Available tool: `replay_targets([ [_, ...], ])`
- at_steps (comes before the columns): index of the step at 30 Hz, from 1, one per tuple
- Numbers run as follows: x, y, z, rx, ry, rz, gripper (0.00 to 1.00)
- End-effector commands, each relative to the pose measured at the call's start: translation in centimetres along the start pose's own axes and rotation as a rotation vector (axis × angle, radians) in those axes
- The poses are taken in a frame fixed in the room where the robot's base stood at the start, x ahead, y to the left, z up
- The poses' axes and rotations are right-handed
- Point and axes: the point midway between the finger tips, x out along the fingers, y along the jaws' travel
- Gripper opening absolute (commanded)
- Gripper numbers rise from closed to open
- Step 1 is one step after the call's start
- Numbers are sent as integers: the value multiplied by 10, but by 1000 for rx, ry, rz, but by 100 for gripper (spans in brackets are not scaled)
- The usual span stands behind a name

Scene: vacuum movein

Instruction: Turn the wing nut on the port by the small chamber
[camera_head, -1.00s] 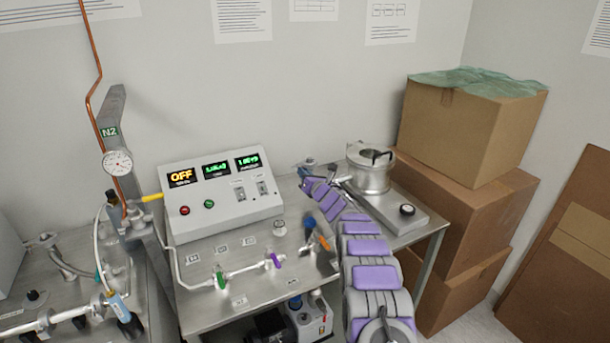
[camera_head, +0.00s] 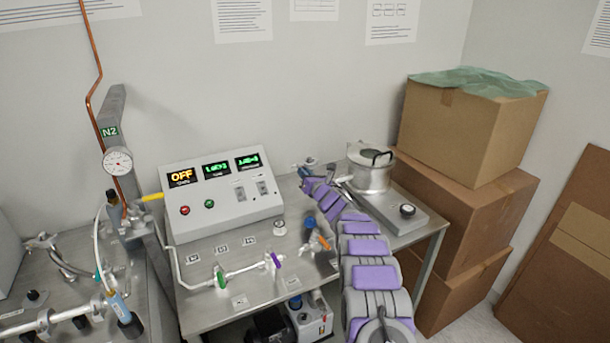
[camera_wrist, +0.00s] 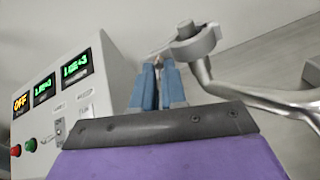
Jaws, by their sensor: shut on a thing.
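The small chamber (camera_head: 369,178) is a shiny metal pot with a lid and a dark handle, at the back right of the bench in the head view. In the wrist view, a grey metal clamp (camera_wrist: 197,45) on the port joins a curved metal pipe (camera_wrist: 235,88). My gripper (camera_wrist: 158,72) has its blue fingers close together at the near left end of this clamp, shut on the wing nut. The nut is mostly hidden between the fingers. In the head view my gripper (camera_head: 304,170) is small, beside the chamber's left side.
A control box (camera_head: 222,195) with lit displays stands left of my arm, near the gripper. Valves with green (camera_head: 221,279) and purple (camera_head: 276,260) handles lie on the bench front. Cardboard boxes (camera_head: 460,130) are stacked at the right.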

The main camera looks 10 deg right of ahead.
Motion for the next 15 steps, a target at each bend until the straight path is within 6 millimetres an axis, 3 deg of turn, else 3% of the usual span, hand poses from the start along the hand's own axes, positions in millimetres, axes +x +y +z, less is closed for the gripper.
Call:
replay_targets([
  [15, 0, -2, -5, -64, 8, -3, 0],
])
